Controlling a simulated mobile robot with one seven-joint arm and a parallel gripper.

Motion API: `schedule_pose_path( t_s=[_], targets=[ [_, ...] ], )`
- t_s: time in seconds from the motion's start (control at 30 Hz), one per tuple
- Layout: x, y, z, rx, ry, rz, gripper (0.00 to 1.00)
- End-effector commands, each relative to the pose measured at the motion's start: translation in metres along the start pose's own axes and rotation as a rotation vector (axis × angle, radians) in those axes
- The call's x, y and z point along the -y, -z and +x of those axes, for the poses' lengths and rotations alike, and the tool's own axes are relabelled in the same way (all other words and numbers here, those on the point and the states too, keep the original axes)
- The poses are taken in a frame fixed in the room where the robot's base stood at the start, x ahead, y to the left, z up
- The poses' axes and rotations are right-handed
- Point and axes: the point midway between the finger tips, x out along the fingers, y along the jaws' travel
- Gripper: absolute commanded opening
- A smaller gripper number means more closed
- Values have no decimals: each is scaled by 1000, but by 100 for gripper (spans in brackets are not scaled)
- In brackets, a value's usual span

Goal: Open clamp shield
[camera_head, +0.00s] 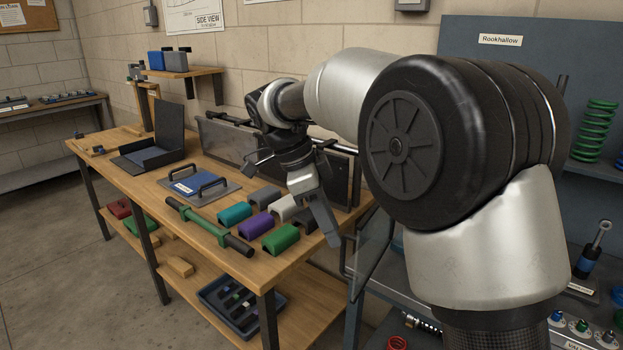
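I cannot tell for sure which thing is the clamp shield. A grey upright panel (224,141) with a dark top rail stands along the back of the wooden bench, partly hidden behind my arm. A framed, see-through-looking panel (372,243) stands at the bench's right end, partly hidden by my arm. A flat grey plate (180,185) with two black handles and a blue label lies on the bench. My gripper (318,215) hangs over the bench's right part, pointing down, in front of the back panel. Its finger opening is not clear, and I see nothing held.
Several coloured blocks, including a purple one (257,225) and a green one (281,238), lie below my gripper. A green-and-black bar (208,226) lies along the bench's front edge. An open dark box (150,156) stands at left. A grey shelf unit is at right.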

Motion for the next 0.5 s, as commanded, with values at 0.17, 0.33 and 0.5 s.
schedule_pose_path(
  t_s=[0.17,0.33,0.5],
  targets=[
    [1,1,-50,1,3,0,28],
    [1,1,-86,1,3,1,28],
    [1,1,-109,0,1,1,28]
  ],
)
